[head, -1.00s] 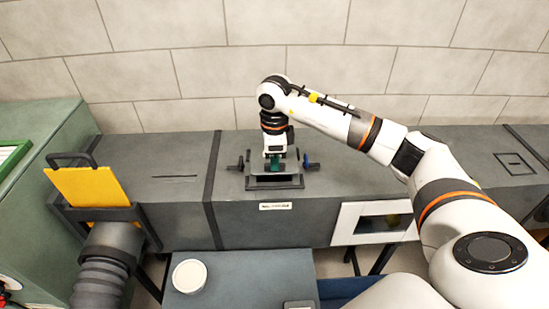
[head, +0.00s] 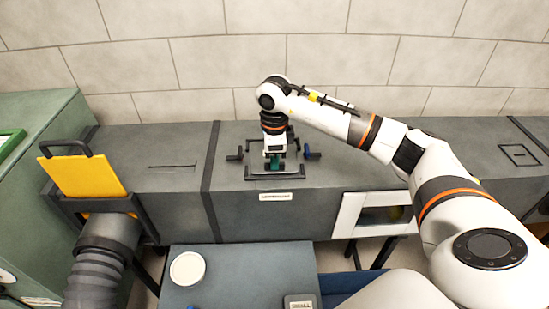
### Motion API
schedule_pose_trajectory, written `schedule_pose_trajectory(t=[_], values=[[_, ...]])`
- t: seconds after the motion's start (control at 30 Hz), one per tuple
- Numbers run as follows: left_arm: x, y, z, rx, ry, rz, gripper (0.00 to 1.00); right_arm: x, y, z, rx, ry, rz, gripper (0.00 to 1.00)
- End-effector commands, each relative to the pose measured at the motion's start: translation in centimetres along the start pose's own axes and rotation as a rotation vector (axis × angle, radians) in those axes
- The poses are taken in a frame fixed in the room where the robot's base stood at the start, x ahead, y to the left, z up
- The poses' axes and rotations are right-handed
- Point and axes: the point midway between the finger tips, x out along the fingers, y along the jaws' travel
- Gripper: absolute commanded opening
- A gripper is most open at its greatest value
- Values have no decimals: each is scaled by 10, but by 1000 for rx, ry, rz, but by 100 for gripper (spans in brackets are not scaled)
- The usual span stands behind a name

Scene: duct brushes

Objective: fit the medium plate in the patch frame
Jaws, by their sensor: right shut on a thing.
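The patch frame (head: 291,176) is a dark frame on top of the long grey duct, with a dark clamp knob at its left and a blue one at its right. My right gripper (head: 274,165) points down over the middle of the frame. It is shut on a small teal part, which I take to be the grip of the medium plate. The plate itself is mostly hidden under the gripper, and I cannot tell whether it sits flush in the frame. My left gripper is out of view.
A yellow plate with a handle (head: 82,176) stands in a dark holder above a ribbed hose (head: 97,265) at left. A white round lid (head: 187,269) lies on the grey table (head: 235,270) in front. A white-framed window (head: 375,215) is on the duct's front.

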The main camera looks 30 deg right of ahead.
Motion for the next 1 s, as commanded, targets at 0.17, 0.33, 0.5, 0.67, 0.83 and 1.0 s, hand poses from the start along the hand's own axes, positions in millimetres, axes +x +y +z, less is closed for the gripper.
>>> schedule_pose_trajectory(t=[0.17, 0.33, 0.5, 0.67, 0.83, 1.0], values=[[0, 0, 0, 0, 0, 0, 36, 0, 0, 0, 0, 1, 1, 11], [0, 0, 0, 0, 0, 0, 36, 0, 0, 0, 0, 1, 1, 35], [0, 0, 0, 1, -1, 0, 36, 0, 0, 0, 0, 0, 1, 35], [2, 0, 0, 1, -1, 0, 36, -4, 0, 0, 0, 1, 2, 35], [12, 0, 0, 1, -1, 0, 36, -27, 1, -1, -2, 3, 5, 35], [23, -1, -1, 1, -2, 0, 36, -65, 1, -1, 0, 4, 6, 35]])
